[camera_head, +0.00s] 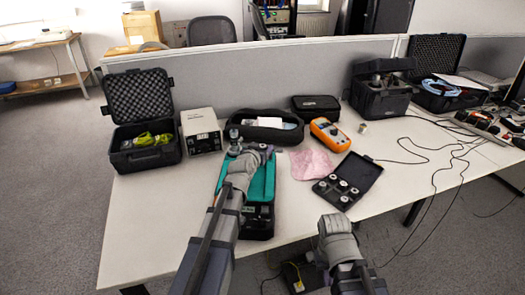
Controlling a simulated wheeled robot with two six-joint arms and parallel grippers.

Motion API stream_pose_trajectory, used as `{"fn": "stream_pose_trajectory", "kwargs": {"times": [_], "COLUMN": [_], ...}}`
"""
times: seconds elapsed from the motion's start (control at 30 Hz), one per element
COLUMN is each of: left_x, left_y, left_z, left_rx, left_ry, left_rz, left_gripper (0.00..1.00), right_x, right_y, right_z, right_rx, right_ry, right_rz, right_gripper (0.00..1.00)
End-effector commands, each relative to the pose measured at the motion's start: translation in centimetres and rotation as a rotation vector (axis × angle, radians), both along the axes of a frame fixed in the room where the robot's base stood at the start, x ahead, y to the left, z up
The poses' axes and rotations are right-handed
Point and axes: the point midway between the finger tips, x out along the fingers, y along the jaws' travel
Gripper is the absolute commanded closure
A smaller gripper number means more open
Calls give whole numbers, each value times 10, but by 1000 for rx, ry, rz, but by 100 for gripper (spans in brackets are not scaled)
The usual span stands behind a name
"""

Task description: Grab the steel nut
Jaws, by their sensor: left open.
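My left gripper (264,150) is over the teal-lined case (262,185) near the middle of the table, and it is open. A small grey metal piece (234,134) stands just left of it, by the back end of the case, with another small grey piece (235,150) in front. A small metal cylinder (362,128) stands alone right of the orange meter. I cannot tell which piece is the steel nut. My right arm shows at the table's front edge, but its gripper's fingers do not show.
An open black case (345,192) with several round metal pieces lies right of a pink bag (311,163). The orange meter (329,134), a black pouch (265,128) and a white instrument (201,131) stand behind. Cables run across the right side. The left front table is clear.

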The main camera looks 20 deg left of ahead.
Motion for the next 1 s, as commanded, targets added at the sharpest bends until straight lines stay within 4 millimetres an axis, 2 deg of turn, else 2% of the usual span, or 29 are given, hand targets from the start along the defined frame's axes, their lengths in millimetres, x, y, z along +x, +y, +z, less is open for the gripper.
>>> {"fn": "stream_pose_trajectory", "kwargs": {"times": [0.13, 0.73, 1.0], "left_x": [-1, -1, -1], "left_y": [0, 0, 0], "left_z": [1, 1, 1], "left_rx": [0, 0, 0], "left_ry": [0, 0, 0], "left_rz": [0, 0, 0], "left_gripper": [31, 98, 100], "right_x": [0, 0, 0], "right_y": [0, 0, 0], "right_z": [1, 1, 1], "right_rx": [0, 0, 0], "right_ry": [0, 0, 0], "right_rz": [0, 0, 0], "right_gripper": [100, 100, 100]}}
